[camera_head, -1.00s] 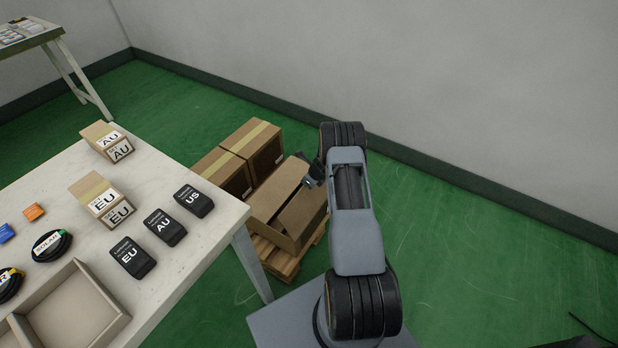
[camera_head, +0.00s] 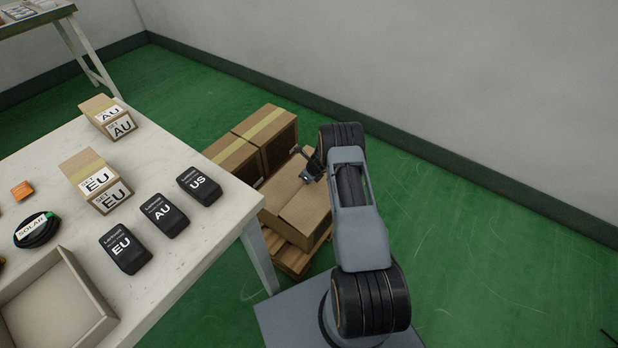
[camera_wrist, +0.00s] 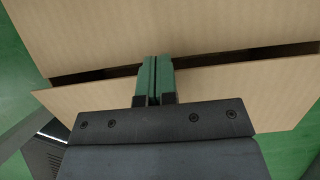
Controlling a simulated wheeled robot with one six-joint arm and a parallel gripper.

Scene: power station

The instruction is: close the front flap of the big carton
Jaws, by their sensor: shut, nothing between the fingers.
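The big carton (camera_head: 306,215) sits on a wooden pallet beside the table, partly hidden behind my arm. Its top is largely covered by cardboard flaps. In the wrist view, one wide cardboard panel (camera_wrist: 150,28) fills the top of the picture and another flap (camera_wrist: 85,98) lies below it. A narrow dark gap runs between their edges; I cannot tell for sure which is the front flap. My gripper (camera_head: 308,172) is over the carton's top. Its green fingers (camera_wrist: 155,62) are together and empty, with their tips across the gap at the upper panel; contact is unclear.
Two closed cartons (camera_head: 268,138) stand behind the big one on the pallet (camera_head: 290,262). The white table (camera_head: 205,235), with small boxes, black adapters and an open tray (camera_head: 75,275), is close on the left. Green floor is clear to the right, up to the wall.

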